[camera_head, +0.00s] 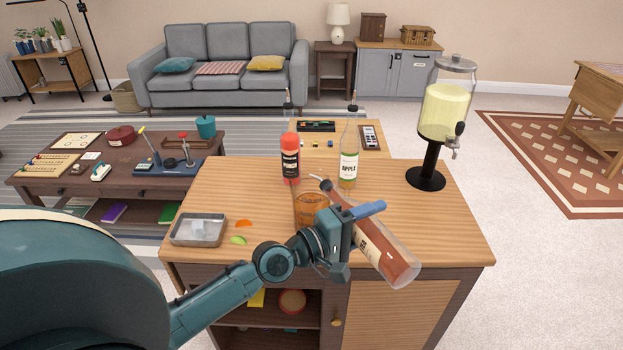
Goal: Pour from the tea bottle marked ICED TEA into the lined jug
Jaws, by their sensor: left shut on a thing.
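My left gripper (350,226) is shut on a bottle (378,254) of brown-red liquid. The bottle lies strongly tilted, its base towards the lower right and its dark spout at the upper left, over the jug. Its pale label is partly hidden by the gripper and I cannot read it. The clear jug (300,206) stands on the wooden counter top and holds some amber liquid. My gripper hides part of the jug, and I cannot make out its line or a stream from the spout. My right gripper is not in view.
A red-and-black PUNCH bottle (290,164) and an APPLE bottle (348,168) stand behind the jug. A drink dispenser (447,110) stands at the right. A metal tray (198,230) and fruit slices (237,240) lie at the left. The counter's right front (445,230) is clear.

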